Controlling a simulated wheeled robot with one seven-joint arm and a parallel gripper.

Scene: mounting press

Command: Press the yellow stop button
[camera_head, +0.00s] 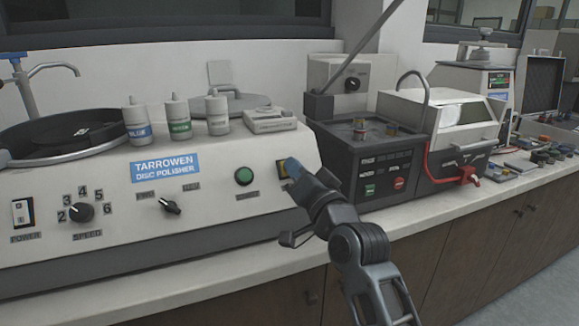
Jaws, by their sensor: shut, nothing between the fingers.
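The yellow stop button (281,170) is a small square on the right end of the disc polisher's sloped front panel (225,192). Only its left part shows; my gripper covers the rest. My gripper (291,164) is shut and empty, with its bluish fingertips in front of the button. I cannot tell whether the tips touch the button or stand a little off it. My arm comes up from the lower right.
A round green button (244,176) sits just left of the yellow one. A selector knob (171,206), speed knob (80,212) and power switch (22,212) are farther left. A dark machine (347,165) stands close on the right. The counter's front strip (190,291) is clear.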

